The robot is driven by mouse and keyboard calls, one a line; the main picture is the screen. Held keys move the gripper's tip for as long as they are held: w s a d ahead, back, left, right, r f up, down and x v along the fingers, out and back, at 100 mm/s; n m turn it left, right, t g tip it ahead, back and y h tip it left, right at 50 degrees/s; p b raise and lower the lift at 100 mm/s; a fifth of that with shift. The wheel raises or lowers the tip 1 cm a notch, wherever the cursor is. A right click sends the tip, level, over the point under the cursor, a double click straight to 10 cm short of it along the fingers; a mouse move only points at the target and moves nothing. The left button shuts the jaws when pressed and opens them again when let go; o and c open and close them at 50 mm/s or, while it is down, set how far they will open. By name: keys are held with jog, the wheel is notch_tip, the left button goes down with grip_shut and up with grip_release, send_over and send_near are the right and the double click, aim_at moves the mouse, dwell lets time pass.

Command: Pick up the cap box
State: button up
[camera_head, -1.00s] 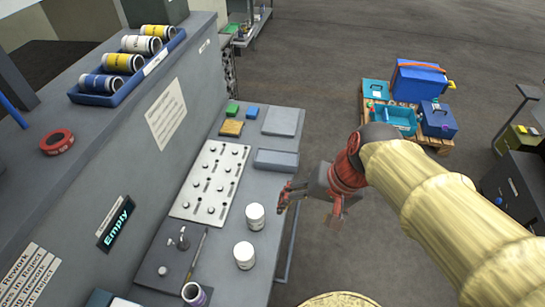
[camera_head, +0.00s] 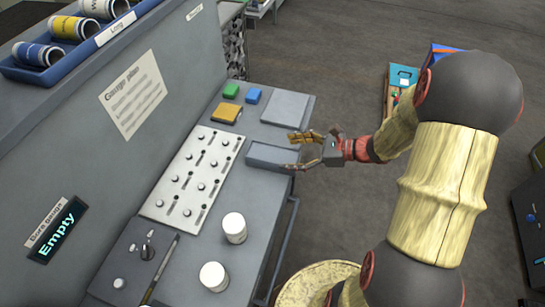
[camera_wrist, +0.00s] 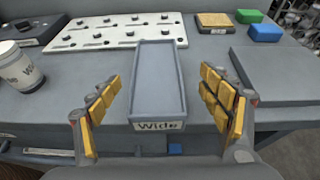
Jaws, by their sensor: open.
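The cap box appears to be the shallow grey box (camera_head: 268,156) at the right edge of the grey bench. In the wrist view the box (camera_wrist: 158,85) has a raised rim, looks empty, and bears a "Wide" label on its near end. My gripper (camera_head: 292,152) is open at the box's right end. In the wrist view its two yellow-padded fingers (camera_wrist: 162,92) stand on either side of the box, with a visible gap on each side.
A white plate with pegs (camera_head: 195,180) lies left of the box. A flat grey pad (camera_head: 286,107), yellow block (camera_head: 226,113), green block (camera_head: 231,90) and blue block (camera_head: 253,96) lie beyond it. Two white cans (camera_head: 234,228) stand nearer. Open floor lies right of the bench.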

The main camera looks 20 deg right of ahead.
aim_at(269, 153)
jog(key=b+x, duration=0.1)
jog(key=x, duration=0.2)
jog(key=b+x, duration=0.1)
jog(key=x, duration=0.1)
jog(key=shift+s+a+f+b, duration=0.15)
jog(key=shift+a+f+b, duration=0.05)
jog(key=shift+a+b, duration=0.1)
jog(key=shift+w+a, duration=0.25)
jog(key=shift+c, duration=1.2)
jog(key=c, duration=1.1)
jog(key=shift+c, duration=0.6)
